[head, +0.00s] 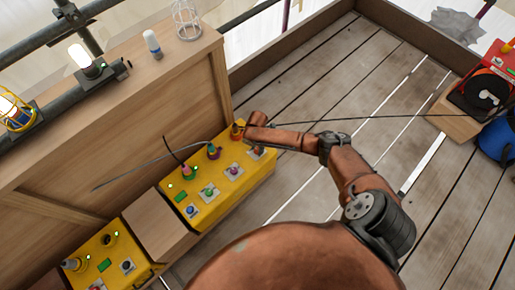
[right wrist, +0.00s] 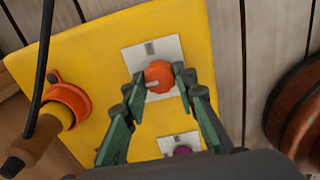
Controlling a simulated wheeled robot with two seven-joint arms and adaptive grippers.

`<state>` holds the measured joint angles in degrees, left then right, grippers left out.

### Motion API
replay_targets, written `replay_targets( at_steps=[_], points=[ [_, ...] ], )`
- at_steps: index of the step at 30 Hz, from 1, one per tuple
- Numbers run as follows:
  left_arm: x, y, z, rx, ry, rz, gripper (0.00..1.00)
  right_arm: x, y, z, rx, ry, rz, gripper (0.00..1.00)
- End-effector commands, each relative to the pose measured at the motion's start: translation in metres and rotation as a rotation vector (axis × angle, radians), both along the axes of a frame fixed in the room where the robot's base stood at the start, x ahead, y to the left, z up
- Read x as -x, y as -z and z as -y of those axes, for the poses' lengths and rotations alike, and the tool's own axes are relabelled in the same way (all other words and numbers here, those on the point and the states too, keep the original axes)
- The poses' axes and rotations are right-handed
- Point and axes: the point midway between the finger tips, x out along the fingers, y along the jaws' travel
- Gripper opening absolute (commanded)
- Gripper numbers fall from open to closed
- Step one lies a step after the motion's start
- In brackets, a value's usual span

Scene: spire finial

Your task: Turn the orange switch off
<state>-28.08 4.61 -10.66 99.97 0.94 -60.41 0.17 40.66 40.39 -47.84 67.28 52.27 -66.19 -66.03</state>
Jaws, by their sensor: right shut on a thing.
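The orange switch (right wrist: 159,74) is a round knob on a white plate on a yellow control box (right wrist: 90,52). A pale mark on the knob points to the left in the right wrist view. My right gripper (right wrist: 160,82) is shut on the knob, with one green-padded finger on each side. In the head view my right gripper (head: 256,149) reaches down to the far right end of the yellow box (head: 228,192) and mostly hides the switch. My left gripper is not in view.
A purple knob (right wrist: 183,151) sits close to the fingers. An orange-collared plug (right wrist: 68,105) with a black cable is beside the switch. Other coloured knobs share the box. A wooden panel (head: 178,100) stands behind it. Plank floor (head: 320,95) is open to the right.

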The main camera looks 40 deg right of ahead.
Motion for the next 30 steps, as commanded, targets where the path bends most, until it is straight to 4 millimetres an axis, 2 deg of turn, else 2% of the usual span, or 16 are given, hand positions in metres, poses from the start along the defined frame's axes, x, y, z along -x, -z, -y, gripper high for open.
replay_targets(
  at_steps=[15,16,23,30],
  points=[
    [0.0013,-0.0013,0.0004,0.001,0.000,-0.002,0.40,-0.0006,-0.0005,0.0023,0.004,-0.018,0.001,0.02],
    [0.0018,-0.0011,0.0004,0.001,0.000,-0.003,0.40,-0.0006,-0.0005,0.0023,0.004,-0.018,0.001,0.27],
    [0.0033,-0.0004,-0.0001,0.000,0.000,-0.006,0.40,-0.0006,-0.0004,0.0011,0.002,-0.018,0.001,0.43],
    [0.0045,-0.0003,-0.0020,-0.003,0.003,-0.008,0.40,-0.0005,-0.0004,0.0003,0.001,-0.018,0.001,0.44]
  ],
)
